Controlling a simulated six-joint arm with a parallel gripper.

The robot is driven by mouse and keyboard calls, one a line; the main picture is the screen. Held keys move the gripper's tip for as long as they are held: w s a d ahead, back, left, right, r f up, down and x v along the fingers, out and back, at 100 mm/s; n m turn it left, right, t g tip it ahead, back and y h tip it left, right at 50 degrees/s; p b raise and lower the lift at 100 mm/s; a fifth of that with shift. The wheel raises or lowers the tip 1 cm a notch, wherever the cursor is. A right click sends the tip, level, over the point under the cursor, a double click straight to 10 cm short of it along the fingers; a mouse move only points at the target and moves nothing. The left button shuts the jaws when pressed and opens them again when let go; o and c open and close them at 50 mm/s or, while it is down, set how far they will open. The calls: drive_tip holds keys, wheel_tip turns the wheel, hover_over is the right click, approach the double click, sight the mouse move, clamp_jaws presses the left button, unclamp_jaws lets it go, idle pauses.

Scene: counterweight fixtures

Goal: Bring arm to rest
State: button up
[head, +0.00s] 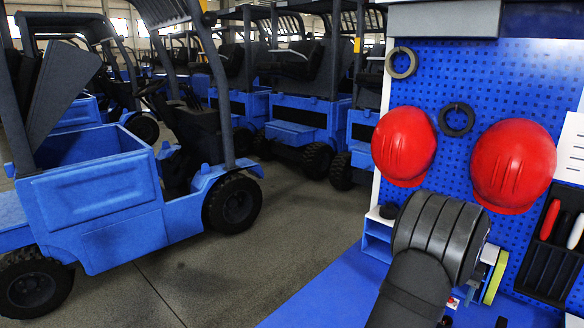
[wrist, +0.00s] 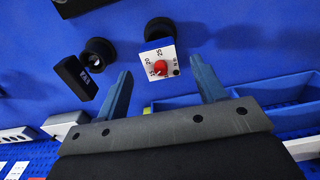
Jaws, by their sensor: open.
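My gripper (wrist: 160,65) shows in the wrist view with its two blue-grey fingers spread wide apart and nothing between them. Beyond the fingertips, a white dial plate with numbers and a red knob (wrist: 160,68) sits over the blue surface, apart from both fingers as far as I can tell. In the head view, dark ridged cylindrical and rounded bodies fill the lower right; they look like my arm. I cannot make out the fingers there.
A black ring-shaped part (wrist: 98,51) and a small black block (wrist: 75,77) lie left of the dial. A blue tray (wrist: 285,92) is at right. Two red helmets (head: 403,146) (head: 514,165) hang on the blue pegboard (head: 540,75). Blue forklifts (head: 95,205) stand left; floor between is clear.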

wheel_tip(320, 180, down, 6)
drive_tip(key=shift+r, duration=0.35)
drive_tip(key=shift+f, duration=0.1)
